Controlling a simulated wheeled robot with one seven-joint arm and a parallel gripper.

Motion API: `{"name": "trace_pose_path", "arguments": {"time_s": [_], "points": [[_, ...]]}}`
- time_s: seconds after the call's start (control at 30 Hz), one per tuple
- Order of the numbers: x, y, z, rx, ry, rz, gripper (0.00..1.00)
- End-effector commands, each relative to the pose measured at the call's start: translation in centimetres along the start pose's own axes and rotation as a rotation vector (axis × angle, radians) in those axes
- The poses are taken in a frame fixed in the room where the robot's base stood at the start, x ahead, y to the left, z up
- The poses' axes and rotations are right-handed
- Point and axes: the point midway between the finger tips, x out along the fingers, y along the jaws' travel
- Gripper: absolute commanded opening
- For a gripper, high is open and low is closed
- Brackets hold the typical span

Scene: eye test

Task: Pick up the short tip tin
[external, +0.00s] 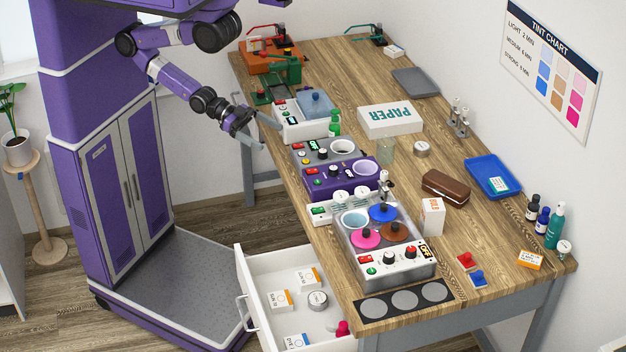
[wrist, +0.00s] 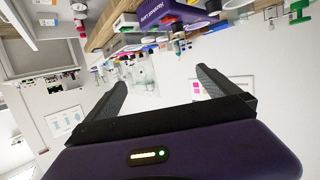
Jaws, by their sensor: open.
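I cannot tell for certain which thing is the short tip tin. One low round silver tin with a pale lid (external: 421,149) stands on the table, right of a clear glass. Another round grey tin (external: 318,299) lies in the open drawer among small boxes. Labels on both are too small to read. My gripper (external: 261,131) is open and empty, at the table's left edge beside a white device. It is well apart from both tins. In the wrist view my gripper (wrist: 160,78) shows two dark fingers spread wide, with nothing between them.
The open white drawer (external: 253,301) juts out at the table's front left. Devices line the left edge: a white one (external: 302,121), a purple one (external: 340,178) and a silver one with colored lids (external: 395,266). A PAPER box (external: 391,119) and brown case (external: 446,186) stand farther right.

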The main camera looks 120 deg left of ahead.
Motion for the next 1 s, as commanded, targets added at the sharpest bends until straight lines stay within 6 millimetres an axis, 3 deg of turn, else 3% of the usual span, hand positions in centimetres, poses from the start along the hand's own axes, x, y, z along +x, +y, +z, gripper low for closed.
{"name": "trace_pose_path", "arguments": {"time_s": [0.3, 0.43, 0.73, 0.87, 1.0], "points": [[0.0, 0.0, 0.0, 0.0, 0.0, 0.0, 1.0], [0.0, 0.0, 0.0, 0.0, 0.0, 0.0, 0.81], [0.1, 0.0, 0.0, 0.004, 0.003, -0.002, 0.81], [1.5, -0.4, 0.1, 0.058, 0.039, -0.026, 0.81], [5.1, -1.7, 0.2, 0.207, 0.117, -0.096, 0.81]]}}
